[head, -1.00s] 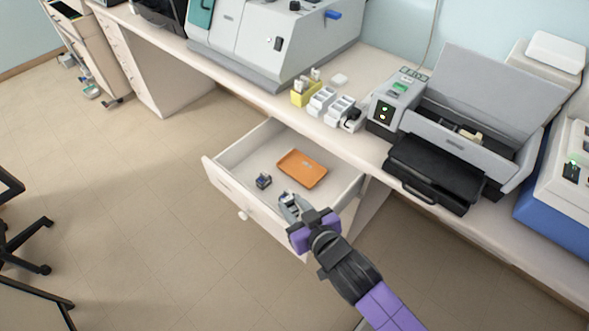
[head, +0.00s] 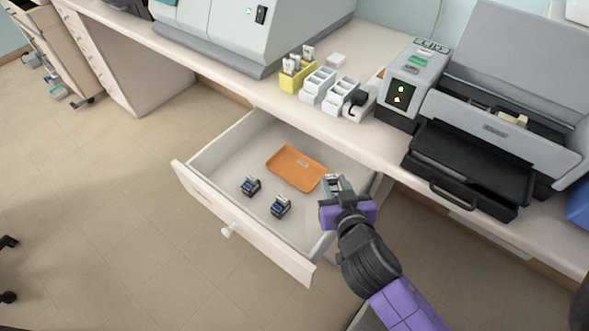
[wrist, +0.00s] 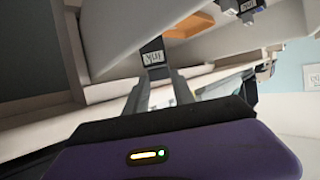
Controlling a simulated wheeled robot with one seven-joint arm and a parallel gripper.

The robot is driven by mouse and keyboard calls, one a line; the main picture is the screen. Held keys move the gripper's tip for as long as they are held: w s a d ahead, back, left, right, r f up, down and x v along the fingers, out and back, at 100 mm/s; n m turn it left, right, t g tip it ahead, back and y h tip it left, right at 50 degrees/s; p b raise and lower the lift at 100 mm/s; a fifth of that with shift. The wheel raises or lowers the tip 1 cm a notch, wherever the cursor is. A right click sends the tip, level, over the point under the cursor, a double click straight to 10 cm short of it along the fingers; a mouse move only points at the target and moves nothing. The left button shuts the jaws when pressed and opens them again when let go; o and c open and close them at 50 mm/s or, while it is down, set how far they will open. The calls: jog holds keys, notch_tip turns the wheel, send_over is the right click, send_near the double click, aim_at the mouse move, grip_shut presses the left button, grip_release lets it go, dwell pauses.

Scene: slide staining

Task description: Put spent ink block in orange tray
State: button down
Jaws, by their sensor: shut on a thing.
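My gripper (head: 334,182) is shut on a small dark ink block with a white label (wrist: 153,56), which sits between the fingertips in the wrist view. In the head view the held block is mostly hidden by the fingers. The gripper is over the right side of the open drawer, just right of the orange tray (head: 290,174). The tray lies flat in the drawer with a small pale label and nothing else visible in it. Part of it also shows in the wrist view (wrist: 190,28). Two dark-and-blue ink blocks, a left one (head: 250,187) and a right one (head: 281,207), stand on the drawer floor before the tray.
The open drawer (head: 206,198) has raised walls, and its right wall is near my gripper. On the counter above are a yellow holder (head: 291,77), white racks (head: 318,87), a grey device with lights (head: 411,85) and a black-trayed printer (head: 465,172).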

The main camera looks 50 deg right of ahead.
jog(key=w+d+p, duration=0.2)
jog(key=w, duration=0.6)
jog(key=w+d+p, duration=0.2)
jog(key=w, duration=0.7)
jog(key=shift+w+f+b, duration=0.2)
jog(key=shift+f+b, duration=0.05)
jog(key=shift+f, duration=1.55)
jog(key=shift+w+f+b, duration=0.15)
jog(key=shift+f+b, duration=0.1)
jog(key=shift+f, duration=1.55)
jog(key=shift+f+b, duration=0.15)
jog(key=shift+b, duration=0.15)
jog(key=c, duration=1.1)
grip_release()
jog(key=shift+o, duration=0.2)
jog(key=shift+r+p, duration=0.2)
jog(key=shift+p, duration=0.1)
jog(key=b+v, duration=0.1)
jog(key=v, duration=0.6)
jog(key=shift+s+a, duration=0.2)
jog(key=shift+s, duration=0.05)
jog(key=shift+r, duration=0.1)
